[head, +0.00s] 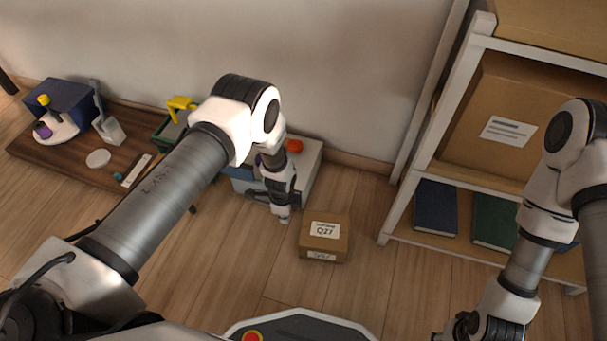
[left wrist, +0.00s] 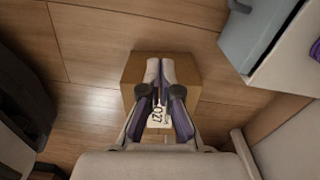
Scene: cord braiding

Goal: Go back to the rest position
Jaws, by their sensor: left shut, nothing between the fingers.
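My left gripper (head: 284,216) hangs fingers-down over the floor, just left of a small cardboard box in the head view. In the left wrist view its fingers (left wrist: 160,68) are together with nothing between them, and the box shows behind them. My right gripper (head: 470,328) is at the bottom edge of the head view, partly cut off, so its fingers cannot be made out.
The cardboard box (head: 338,240) labelled Q27 stands on the wooden floor. A white-and-blue cabinet (head: 309,172) is close behind my left gripper. A low dark wooden table (head: 75,158) with several items is at left. A white shelf (head: 414,170) with boxes and books is at right.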

